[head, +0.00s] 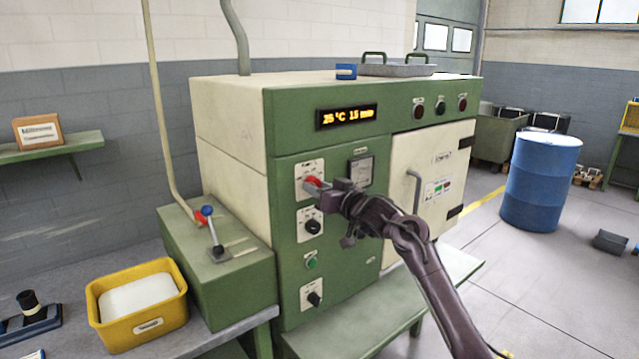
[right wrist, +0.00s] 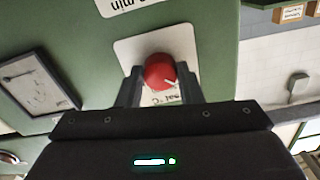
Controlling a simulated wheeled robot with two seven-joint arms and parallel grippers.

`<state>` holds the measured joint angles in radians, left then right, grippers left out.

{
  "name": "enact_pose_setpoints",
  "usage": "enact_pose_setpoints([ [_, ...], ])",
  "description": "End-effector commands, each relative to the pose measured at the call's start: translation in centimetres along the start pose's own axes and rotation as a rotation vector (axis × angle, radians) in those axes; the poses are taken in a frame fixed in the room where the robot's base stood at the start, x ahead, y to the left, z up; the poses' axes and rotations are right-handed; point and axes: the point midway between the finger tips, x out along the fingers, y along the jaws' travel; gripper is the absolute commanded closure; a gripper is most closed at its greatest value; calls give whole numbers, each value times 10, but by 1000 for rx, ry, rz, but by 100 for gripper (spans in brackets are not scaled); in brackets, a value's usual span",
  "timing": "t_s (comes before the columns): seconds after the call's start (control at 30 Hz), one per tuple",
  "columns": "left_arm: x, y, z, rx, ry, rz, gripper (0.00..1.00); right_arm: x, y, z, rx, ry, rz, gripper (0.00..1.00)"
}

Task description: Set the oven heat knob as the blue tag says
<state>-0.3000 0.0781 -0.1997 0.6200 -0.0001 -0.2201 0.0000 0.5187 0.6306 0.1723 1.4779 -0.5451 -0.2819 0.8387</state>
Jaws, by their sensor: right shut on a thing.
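The red heat knob (head: 312,182) sits on a white plate (head: 303,168) at the upper left of the green oven front (head: 290,240). My right gripper (head: 330,185) reaches it from the right and is shut on it. In the right wrist view the red knob (right wrist: 159,72) is between the two fingers of the gripper (right wrist: 158,88), with a white pointer mark toward its lower right. The oven display (head: 347,117) reads 25 °C 15 min. A blue tag (head: 346,71) stands on top of the oven; its writing is too small to read. My left gripper is not in view.
A black knob (head: 312,226) sits below the red one, then a green button (head: 311,262) and another black knob (head: 314,298). A gauge (head: 361,170) and a closed door (head: 440,170) are to the right. A lever (head: 213,235) and yellow bin (head: 140,305) are left.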

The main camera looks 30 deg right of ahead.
Motion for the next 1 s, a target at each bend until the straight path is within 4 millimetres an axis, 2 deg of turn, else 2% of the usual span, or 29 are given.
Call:
enact_pose_setpoints([
  [0.03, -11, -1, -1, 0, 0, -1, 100, 0, -1, -5, 42, 1, 0, 90],
  [0.1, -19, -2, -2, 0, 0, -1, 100, 0, -2, -6, 98, 1, 0, 90],
  [0.5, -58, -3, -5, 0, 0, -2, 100, 0, -2, -5, 392, 1, 1, 90],
  [0.7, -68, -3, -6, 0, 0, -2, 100, 0, -1, -4, 482, 2, 1, 90],
  [1.0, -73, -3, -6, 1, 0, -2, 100, 0, 0, -2, 532, 4, 0, 90],
])
